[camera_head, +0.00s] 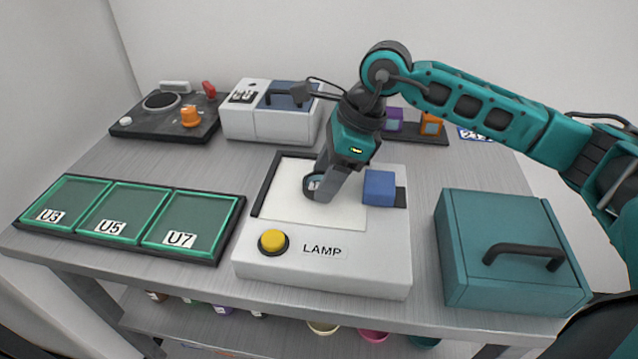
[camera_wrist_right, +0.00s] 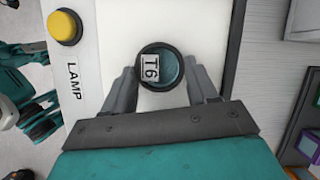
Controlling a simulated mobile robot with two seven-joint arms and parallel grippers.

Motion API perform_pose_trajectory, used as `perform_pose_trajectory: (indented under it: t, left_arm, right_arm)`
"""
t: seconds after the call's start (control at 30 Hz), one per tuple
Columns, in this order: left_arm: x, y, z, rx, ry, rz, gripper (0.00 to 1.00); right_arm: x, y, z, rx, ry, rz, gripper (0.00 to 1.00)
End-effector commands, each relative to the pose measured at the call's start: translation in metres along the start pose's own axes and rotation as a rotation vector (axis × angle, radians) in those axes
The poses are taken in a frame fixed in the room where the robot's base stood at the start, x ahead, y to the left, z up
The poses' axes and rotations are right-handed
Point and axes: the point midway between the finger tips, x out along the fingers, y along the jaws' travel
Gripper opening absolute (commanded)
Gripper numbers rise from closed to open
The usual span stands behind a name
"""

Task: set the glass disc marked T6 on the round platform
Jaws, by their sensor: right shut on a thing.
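The glass disc marked T6 (camera_wrist_right: 170,66), dark-rimmed with a white label, sits between the fingertips of my right gripper (camera_wrist_right: 164,76) in the wrist view. In the head view my right gripper (camera_head: 320,190) points down at the white panel of the lamp box, shut on the disc (camera_head: 311,184), which is partly hidden by the fingers. I cannot tell whether the disc touches the panel. A round dark top with a pale ring (camera_head: 161,101), which may be the round platform, is on a black base at the back left. My left gripper is not in view.
The lamp box (camera_head: 330,272) has a yellow button (camera_head: 272,242) and a blue block (camera_head: 379,187). Green-framed trays U3, U5 and U7 (camera_head: 190,222) lie left. A grey case (camera_head: 245,126) stands behind, a teal box (camera_head: 515,280) at right. Bare table separates trays and black base.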

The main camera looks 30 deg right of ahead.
Motion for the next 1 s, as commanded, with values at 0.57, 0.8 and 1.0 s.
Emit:
perform_pose_trajectory:
  t: [0.57, 0.8, 1.0]
  left_arm:
    - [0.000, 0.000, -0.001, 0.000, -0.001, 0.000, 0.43]
    - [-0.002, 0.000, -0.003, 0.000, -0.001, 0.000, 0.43]
    - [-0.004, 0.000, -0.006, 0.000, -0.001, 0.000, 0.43]
  right_arm:
    - [-0.021, -0.001, 0.010, -0.002, -0.004, -0.004, 0.21]
    - [-0.073, -0.001, 0.032, -0.003, -0.006, -0.006, 0.21]
    - [-0.125, -0.001, 0.053, -0.004, -0.005, -0.004, 0.21]
